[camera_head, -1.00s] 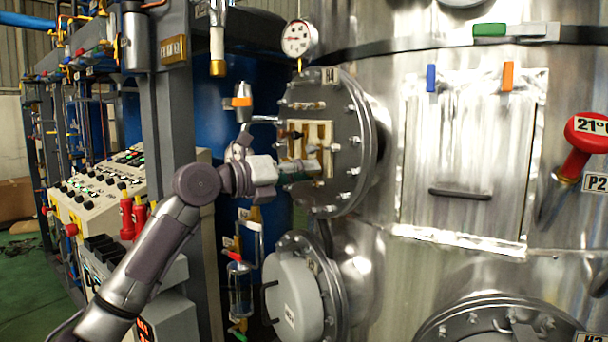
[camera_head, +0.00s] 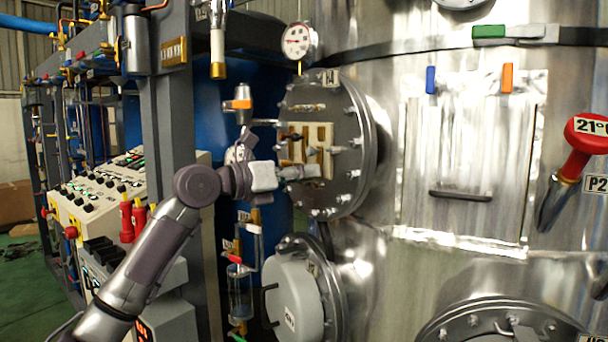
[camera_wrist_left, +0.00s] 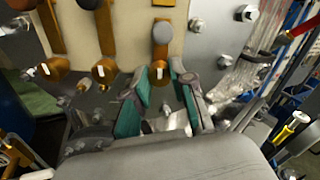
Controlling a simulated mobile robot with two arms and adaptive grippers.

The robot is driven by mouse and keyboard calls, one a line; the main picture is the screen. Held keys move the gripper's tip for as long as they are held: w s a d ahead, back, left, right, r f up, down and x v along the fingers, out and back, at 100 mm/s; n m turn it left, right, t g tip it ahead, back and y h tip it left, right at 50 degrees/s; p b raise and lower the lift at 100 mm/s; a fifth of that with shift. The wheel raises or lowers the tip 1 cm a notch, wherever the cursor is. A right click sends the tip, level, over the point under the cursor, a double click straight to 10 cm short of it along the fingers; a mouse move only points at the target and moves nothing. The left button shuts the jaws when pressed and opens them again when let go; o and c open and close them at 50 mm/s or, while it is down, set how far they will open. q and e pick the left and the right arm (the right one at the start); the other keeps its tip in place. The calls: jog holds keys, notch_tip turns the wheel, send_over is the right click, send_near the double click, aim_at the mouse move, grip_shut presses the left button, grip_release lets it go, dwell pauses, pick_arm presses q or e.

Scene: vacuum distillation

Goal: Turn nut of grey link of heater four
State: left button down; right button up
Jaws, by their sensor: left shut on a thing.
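Heater four is a round bolted metal flange (camera_head: 345,115) left of centre in the head view, with a cream panel (camera_head: 293,130) of terminals and links. In the left wrist view, two copper links show on the left, and a link with a grey rounded top (camera_wrist_left: 162,32) stands above my fingers. A copper-coloured nut (camera_wrist_left: 158,71) sits at its lower end, between the fingertips. My left gripper (camera_head: 316,171) reaches the lower part of the panel. Its green-padded fingers (camera_wrist_left: 163,82) are closed about this nut, partly hiding it. My right gripper is not in view.
A valve with an orange band (camera_head: 241,103) stands just above my left wrist. A pale round cover (camera_head: 290,290) with a dark handle projects below. Bolts ring the flange. A control desk (camera_head: 85,195) stands left of my arm.

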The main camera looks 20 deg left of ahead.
pick_arm(q)
jog(key=shift+f, duration=0.2)
jog(key=c, duration=1)
grip_release()
jog(key=shift+r, duration=0.1)
jog(key=v, duration=1.2)
